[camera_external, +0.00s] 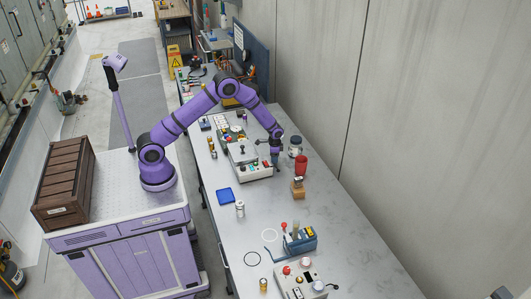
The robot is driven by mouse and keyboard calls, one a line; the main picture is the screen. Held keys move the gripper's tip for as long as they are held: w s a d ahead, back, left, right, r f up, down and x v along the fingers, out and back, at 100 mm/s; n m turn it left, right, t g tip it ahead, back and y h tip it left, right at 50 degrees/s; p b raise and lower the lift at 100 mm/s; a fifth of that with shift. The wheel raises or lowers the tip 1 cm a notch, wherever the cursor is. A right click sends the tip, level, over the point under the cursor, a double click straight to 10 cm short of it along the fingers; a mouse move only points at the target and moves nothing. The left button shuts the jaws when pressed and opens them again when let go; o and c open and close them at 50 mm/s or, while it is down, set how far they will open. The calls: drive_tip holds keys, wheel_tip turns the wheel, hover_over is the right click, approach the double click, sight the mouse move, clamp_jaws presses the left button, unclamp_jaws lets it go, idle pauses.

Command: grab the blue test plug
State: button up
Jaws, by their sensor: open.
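My gripper (276,163) points down over the bench, beside the right end of a pale control box (243,152). It is small in this view and its fingers are hard to make out; I see nothing held in it. I cannot pick out the blue test plug for certain. A flat blue square piece (225,195) lies on the bench to the lower left of my gripper. A smaller blue item (205,123) lies farther up the bench on the left. Anything small right under my gripper is hidden.
A red can (301,165), a dark jar (295,146) and a wooden block (298,188) stand right of my gripper. A white canister (240,209), a blue tool caddy (300,241) and another control box (299,280) stand nearer. The bench middle (265,205) is clear.

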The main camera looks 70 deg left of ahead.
drive_tip(key=c, duration=1)
